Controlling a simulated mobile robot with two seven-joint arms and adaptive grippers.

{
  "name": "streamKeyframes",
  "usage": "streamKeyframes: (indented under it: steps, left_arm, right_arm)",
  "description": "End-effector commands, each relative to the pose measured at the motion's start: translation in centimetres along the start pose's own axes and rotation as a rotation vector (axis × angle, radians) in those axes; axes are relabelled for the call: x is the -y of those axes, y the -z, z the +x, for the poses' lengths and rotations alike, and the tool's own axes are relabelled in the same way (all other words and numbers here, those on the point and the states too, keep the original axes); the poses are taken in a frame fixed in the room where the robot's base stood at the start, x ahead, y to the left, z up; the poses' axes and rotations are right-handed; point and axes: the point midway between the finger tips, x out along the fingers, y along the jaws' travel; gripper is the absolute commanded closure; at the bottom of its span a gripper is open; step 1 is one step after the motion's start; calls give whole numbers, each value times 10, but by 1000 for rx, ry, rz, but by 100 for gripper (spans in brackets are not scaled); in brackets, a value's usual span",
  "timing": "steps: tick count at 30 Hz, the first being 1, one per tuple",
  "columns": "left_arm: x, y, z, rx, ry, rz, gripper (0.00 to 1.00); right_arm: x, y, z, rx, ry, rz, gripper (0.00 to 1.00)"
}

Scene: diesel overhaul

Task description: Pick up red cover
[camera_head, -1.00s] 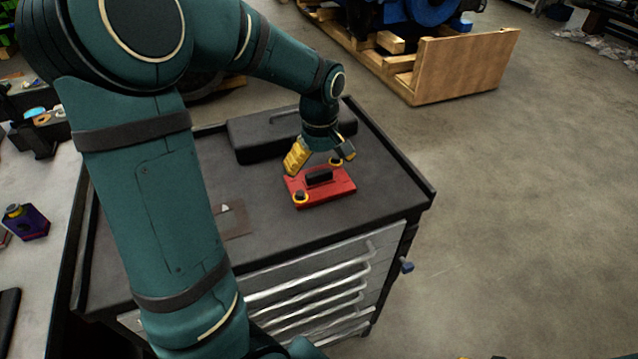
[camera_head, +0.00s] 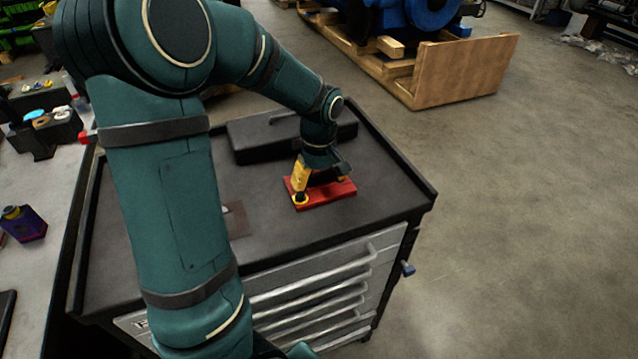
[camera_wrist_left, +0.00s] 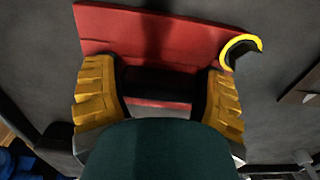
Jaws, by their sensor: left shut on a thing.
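The red cover (camera_head: 335,193) lies on the dark top of the tool cart, with a yellow-rimmed knob (camera_head: 300,199) at its near left corner. My left gripper (camera_head: 318,178) is down at the cover, its yellow fingers on either side of the black handle. In the left wrist view, the red cover (camera_wrist_left: 150,40) fills the upper middle and the fingers (camera_wrist_left: 160,92) are shut on its black handle (camera_wrist_left: 160,84). In the head view the handle is mostly hidden behind the gripper. My right gripper is not in view.
The cart top (camera_head: 385,185) has a raised rim and drawers below. A black case (camera_head: 255,138) lies behind the cover. A workbench (camera_head: 50,260) with a purple bottle (camera_head: 22,224) stands at left. A wooden crate (camera_head: 465,70) stands at the back, and the floor at right is clear.

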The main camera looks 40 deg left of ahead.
Motion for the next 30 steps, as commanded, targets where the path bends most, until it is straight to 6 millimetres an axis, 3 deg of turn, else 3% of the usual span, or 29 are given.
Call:
streamKeyframes:
  steps: [10, 12, 21, 30]
  left_arm:
    - [1, -2, -2, 7, 7, 1, 71]
    - [1, -2, -11, 5, 5, 2, 78]
    - [0, -1, -70, 2, 1, 1, 79]
    - [0, -1, -98, 3, 3, 1, 79]
  right_arm:
    - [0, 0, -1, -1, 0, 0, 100]
    - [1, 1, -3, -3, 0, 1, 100]
    - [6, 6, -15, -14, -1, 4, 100]
    - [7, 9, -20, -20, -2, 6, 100]
